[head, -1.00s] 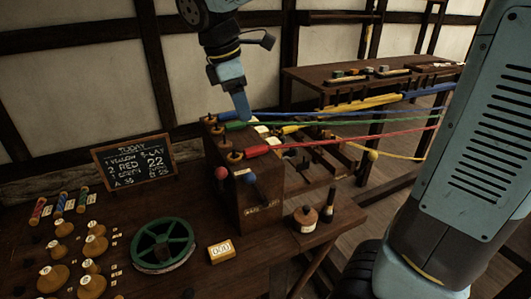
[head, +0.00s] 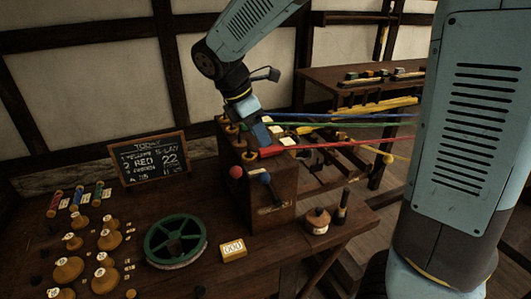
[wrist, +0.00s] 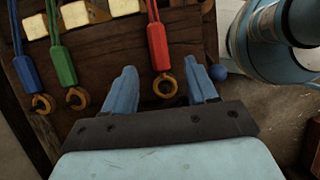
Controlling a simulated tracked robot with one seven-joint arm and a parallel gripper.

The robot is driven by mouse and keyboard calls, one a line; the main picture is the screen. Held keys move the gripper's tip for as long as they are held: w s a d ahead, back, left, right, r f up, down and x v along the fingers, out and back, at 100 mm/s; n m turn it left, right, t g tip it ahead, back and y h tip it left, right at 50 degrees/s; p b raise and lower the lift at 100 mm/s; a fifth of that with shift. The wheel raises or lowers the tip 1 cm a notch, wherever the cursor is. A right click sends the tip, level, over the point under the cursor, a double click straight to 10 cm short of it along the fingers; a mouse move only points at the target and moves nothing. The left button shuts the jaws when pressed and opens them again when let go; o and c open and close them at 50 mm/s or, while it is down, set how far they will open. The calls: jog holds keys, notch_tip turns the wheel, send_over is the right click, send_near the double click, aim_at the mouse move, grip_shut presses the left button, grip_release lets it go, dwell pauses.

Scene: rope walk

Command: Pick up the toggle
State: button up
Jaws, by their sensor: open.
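Three coloured toggles with cords and brass rings show in the wrist view: a blue one (wrist: 28,74), a green one (wrist: 64,66) and a red one (wrist: 157,46). Which one the task means is not shown. The red one also shows in the head view (head: 272,151) at the top of a wooden box (head: 268,200). My gripper (head: 262,138) is above the box top, close to the red toggle. In the wrist view my gripper (wrist: 160,66) is open and empty, its two blue fingers either side of the red toggle's line. Contact cannot be told.
A red knob (head: 236,172) and a blue knob (head: 265,178) stick out of the box front. Taut coloured ropes run right.

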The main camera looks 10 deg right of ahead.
aim_at(268, 148)
jog(key=shift+x, duration=2.85)
jog(key=shift+d+r, duration=0.1)
jog(key=shift+d, duration=0.05)
jog(key=c, duration=1)
